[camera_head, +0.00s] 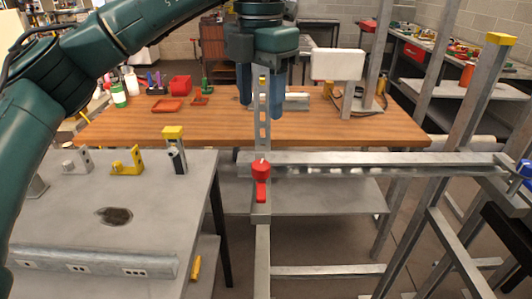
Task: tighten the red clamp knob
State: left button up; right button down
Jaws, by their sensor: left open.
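The red clamp knob (261,172) sits on the metal frame, where an upright post meets a horizontal rail (380,164). It has a round top and a red handle part hanging down in front of the post. My left gripper (262,98) is above the knob, pointing down, with its two blue fingers apart on either side of the upright slotted bar (264,125). The fingers are open and apart from the knob. At the right edge, a blue piece (525,172) shows, but I cannot tell whether it is part of my right gripper.
A grey metal table (75,240) at left holds brackets and a yellow-capped post (173,145). A wooden workbench (330,131) with red bins stands behind. The metal frame's slanted posts (450,120) crowd the right side.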

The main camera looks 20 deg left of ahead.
aim_at(261, 165)
pick_arm(q)
notch_tip(261, 165, down, 12)
jog(key=shift+f+p, duration=0.1)
jog(key=shift+p, duration=0.5)
jog(key=shift+c, duration=0.4)
jog(key=c, duration=0.9)
